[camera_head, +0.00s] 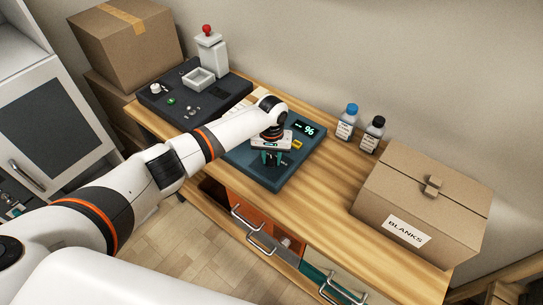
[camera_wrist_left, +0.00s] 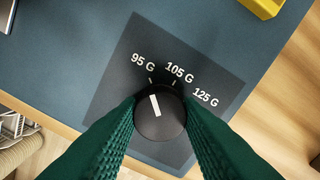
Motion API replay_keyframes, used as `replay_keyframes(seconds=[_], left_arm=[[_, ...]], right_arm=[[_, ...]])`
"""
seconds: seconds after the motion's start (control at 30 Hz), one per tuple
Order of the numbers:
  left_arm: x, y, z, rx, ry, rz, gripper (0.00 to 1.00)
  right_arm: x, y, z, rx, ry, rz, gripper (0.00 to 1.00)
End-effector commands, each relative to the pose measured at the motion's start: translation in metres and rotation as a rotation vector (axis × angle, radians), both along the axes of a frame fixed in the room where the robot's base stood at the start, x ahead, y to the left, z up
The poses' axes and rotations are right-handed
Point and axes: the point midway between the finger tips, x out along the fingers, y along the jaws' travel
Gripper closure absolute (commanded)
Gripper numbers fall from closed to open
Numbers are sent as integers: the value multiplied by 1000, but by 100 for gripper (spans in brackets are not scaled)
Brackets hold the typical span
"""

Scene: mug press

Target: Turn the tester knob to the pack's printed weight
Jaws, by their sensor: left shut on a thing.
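The tester (camera_head: 245,170) is a dark blue panel on the wooden bench, with a small lit display (camera_head: 306,129) showing a % sign. In the left wrist view its black round knob (camera_wrist_left: 160,125) sits on a dark dial plate (camera_wrist_left: 125,75) marked 95 G, 105 G and 125 G. The knob's white pointer is directed at the 95 G tick. My left gripper (camera_head: 268,160) is over the tester; its green fingers are shut on both sides of the knob. I cannot make out a pack with a readable printed weight. My right gripper is not in view.
A yellow block (camera_head: 296,144) lies on the tester beside the gripper. A dark press unit (camera_head: 165,107) with a red-knobbed post stands left. Two bottles (camera_head: 347,122) and a cardboard box labelled BLANKS (camera_head: 400,185) stand right. The bench front between tester and box is clear.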

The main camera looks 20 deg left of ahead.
Motion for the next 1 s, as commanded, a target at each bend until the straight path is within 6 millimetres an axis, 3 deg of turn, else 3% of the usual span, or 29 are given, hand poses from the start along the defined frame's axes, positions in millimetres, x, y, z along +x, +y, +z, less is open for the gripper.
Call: replay_keyframes(seconds=[1.0], left_arm=[[0, 0, 1, -1, 0, -898, 91]], right_arm=[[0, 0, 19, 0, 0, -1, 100]])
